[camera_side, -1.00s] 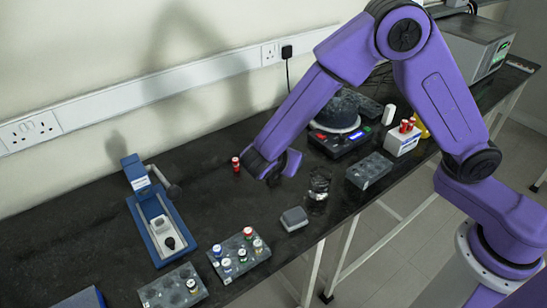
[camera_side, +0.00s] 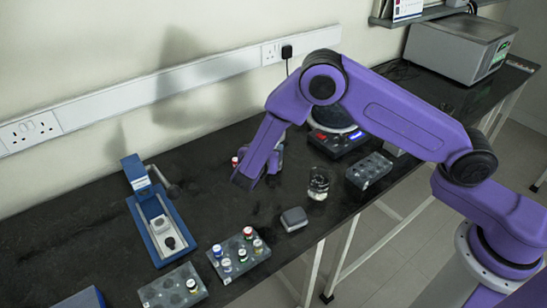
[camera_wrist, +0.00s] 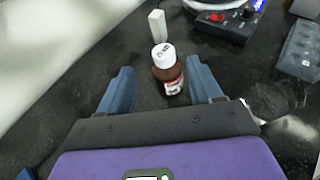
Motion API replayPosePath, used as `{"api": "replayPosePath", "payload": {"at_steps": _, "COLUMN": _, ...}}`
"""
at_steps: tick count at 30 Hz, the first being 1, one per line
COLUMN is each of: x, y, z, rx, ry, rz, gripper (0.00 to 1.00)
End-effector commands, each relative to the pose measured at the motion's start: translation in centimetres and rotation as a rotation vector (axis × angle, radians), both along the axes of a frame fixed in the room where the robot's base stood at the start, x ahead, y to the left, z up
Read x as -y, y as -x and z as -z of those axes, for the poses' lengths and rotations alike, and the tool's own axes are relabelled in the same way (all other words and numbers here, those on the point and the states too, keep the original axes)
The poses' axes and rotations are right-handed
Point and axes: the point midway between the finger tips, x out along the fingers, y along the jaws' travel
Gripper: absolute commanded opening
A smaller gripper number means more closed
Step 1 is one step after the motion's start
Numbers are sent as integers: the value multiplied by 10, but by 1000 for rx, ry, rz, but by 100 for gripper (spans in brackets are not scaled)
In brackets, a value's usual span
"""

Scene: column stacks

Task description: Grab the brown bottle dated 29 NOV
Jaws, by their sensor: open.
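My gripper (camera_wrist: 162,80) is open, with one blue finger on each side of the bottle and a gap to each. In the side view a small red and white bottle (camera_side: 235,162) shows at the left edge of my gripper (camera_side: 258,183), which partly covers it. I cannot tell surely that it is the same bottle.
A glass beaker (camera_side: 318,184) and a grey rack (camera_side: 369,171) stand to the right of my gripper. A rack of capped vials (camera_side: 238,257), a small grey block (camera_side: 294,219) and a blue device (camera_side: 160,225) are nearer. A white block (camera_wrist: 157,26) stands behind the bottle.

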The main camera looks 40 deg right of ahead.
Motion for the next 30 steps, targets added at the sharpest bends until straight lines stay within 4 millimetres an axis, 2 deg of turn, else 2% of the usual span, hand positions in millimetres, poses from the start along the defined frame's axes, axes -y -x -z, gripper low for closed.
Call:
{"api": "replayPosePath", "payload": {"at_steps": 3, "x": 12, "y": -10, "z": 7, "rx": -1, "ry": 0, "rz": 2, "gripper": 64}}
{"api": "replayPosePath", "payload": {"at_steps": 13, "x": 26, "y": -20, "z": 15, "rx": -1, "ry": -1, "rz": 2, "gripper": 64}}
{"api": "replayPosePath", "payload": {"at_steps": 22, "x": 55, "y": -41, "z": 31, "rx": -1, "ry": -1, "rz": 2, "gripper": 64}}
{"api": "replayPosePath", "payload": {"at_steps": 30, "x": 57, "y": -44, "z": 32, "rx": 0, "ry": -1, "rz": 0, "gripper": 64}}
